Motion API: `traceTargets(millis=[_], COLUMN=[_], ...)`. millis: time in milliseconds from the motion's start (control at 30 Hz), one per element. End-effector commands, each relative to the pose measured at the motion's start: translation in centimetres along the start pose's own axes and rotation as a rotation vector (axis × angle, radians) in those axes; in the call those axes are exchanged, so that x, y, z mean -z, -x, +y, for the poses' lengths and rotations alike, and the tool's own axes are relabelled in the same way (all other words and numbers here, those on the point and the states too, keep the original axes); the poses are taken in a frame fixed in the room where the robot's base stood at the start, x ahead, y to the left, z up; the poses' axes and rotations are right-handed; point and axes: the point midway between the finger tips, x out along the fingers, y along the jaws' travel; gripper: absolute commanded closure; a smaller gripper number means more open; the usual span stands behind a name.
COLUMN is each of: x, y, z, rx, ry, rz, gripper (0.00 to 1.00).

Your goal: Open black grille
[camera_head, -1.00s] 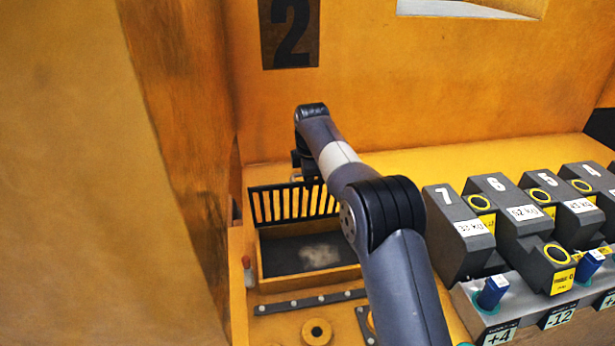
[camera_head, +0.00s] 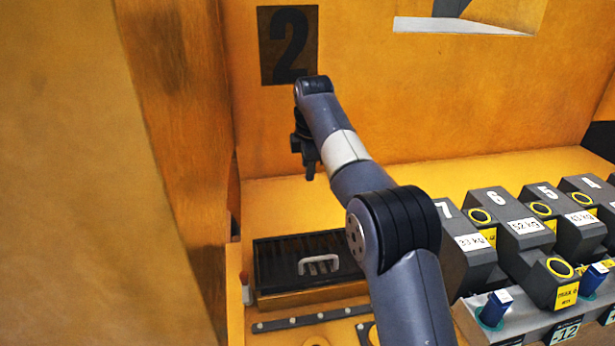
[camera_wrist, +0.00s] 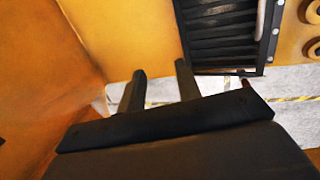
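The black grille (camera_head: 285,262) lies flat over the yellow box (camera_head: 315,298), shut, with its pale handle (camera_head: 319,264) on top. In the wrist view the grille (camera_wrist: 222,35) shows at the upper right, with part of the handle (camera_wrist: 260,20) at its edge. My gripper (camera_head: 309,176) hangs above and behind the box, clear of the grille and handle. In the wrist view its two fingers (camera_wrist: 160,72) stand apart with nothing between them. The grille's right end is hidden behind my arm in the head view.
Grey numbered castings (camera_head: 507,240) stand on a grey rack at the right. A red-tipped peg (camera_head: 245,287) stands left of the box, and a dark strip (camera_head: 300,322) lies in front. A yellow wall marked 2 (camera_head: 400,110) rises behind; a yellow wall closes the left.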

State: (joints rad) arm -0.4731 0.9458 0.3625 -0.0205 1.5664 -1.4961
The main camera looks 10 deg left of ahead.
Motion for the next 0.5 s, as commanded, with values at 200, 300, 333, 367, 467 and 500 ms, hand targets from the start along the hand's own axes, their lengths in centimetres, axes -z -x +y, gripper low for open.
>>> traceTargets(millis=[200,300,333,367,467,500], x=[0.01,0.00,0.00,0.00,0.00,0.00], y=[0.50,0.48,0.48,0.46,0.12,-0.17], z=[-0.03,-0.03,-0.03,-0.03,-0.03,-0.03], rx=[0.001,0.001,0.001,0.001,0.002,0.002], ry=[0.000,0.000,0.000,0.000,0.000,0.000], rz=[0.000,0.000,0.000,0.000,0.000,0.000], gripper=[0.68,0.68,0.68,0.68,0.68,0.68])
